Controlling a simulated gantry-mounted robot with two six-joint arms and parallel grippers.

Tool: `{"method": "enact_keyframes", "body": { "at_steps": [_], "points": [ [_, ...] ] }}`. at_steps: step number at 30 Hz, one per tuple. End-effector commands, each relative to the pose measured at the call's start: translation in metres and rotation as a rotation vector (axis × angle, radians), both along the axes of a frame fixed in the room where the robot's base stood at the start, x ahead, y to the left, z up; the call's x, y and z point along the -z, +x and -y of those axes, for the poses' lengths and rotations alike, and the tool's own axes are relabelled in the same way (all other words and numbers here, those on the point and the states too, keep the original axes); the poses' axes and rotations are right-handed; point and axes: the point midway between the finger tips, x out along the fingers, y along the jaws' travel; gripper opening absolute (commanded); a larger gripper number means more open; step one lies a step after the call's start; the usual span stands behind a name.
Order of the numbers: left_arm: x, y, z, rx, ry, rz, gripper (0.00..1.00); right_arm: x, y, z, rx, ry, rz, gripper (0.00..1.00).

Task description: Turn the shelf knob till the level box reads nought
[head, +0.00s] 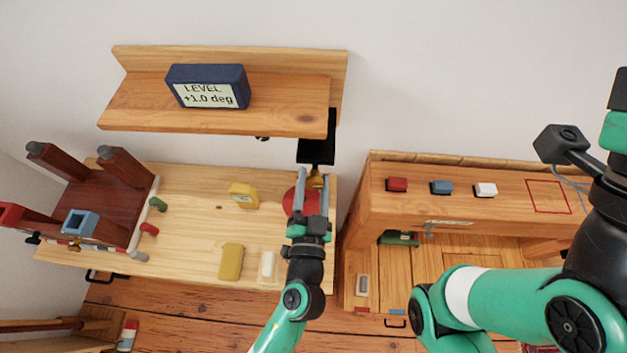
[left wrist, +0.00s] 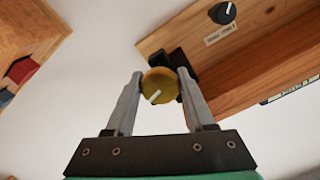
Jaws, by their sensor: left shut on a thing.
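The dark blue level box (head: 208,85) stands on the wooden wall shelf (head: 150,113); its face reads "LEVEL +1.0 deg". A round yellow knob with a white pointer mark (left wrist: 158,85) sits at a black bracket (left wrist: 180,65) at the shelf's end. My left gripper (head: 313,182) is raised to the knob from below, and in the left wrist view (left wrist: 158,84) its two fingers are shut on the knob's sides. In the head view the fingers partly hide the knob. My right arm shows at the right, but its gripper is not seen.
A second, black knob (left wrist: 222,12) with a label sits under the shelf. Below is a light wood bench (head: 190,230) with a yellow box (head: 243,195), a yellow block (head: 231,262) and a red round thing (head: 292,203). A desk (head: 455,209) at the right holds small coloured blocks.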

Motion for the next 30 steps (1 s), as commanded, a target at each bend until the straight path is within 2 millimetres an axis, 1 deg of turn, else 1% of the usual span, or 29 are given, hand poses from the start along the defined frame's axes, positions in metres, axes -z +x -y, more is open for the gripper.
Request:
{"method": "enact_keyframes", "body": {
  "at_steps": [2,3,7,8,20,23,26,30],
  "points": [
    [-0.0003,0.0000,0.0001,0.000,-0.001,0.000,0.00,-0.0001,0.0000,0.0000,0.000,0.000,0.000,0.50],
    [-0.0003,0.0000,0.0001,0.000,-0.001,0.000,0.58,-0.0001,0.0000,0.0000,0.000,0.000,0.000,0.50],
    [-0.0003,0.0000,0.0001,0.000,-0.002,0.000,0.81,-0.0001,0.0000,0.0000,0.000,0.000,0.000,0.50],
    [-0.0003,0.0000,0.0001,0.000,-0.002,0.000,0.83,-0.0001,0.0000,0.0000,0.000,0.000,0.000,0.50],
    [-0.0001,0.0000,0.0000,0.000,-0.005,0.000,0.83,-0.0001,0.0000,0.0000,0.000,0.000,0.000,0.50],
    [-0.0002,0.0000,0.0001,0.000,-0.035,-0.002,0.83,-0.0007,0.0000,0.0000,0.000,0.000,0.000,0.50],
    [-0.0005,0.0000,0.0002,0.000,-0.117,-0.009,0.83,-0.0023,0.0000,0.0000,0.000,0.000,0.000,0.50],
    [-0.0015,-0.0002,0.0008,0.000,-0.309,-0.022,0.83,-0.0079,0.0000,0.0000,0.000,0.000,0.000,0.50]
  ]
}}
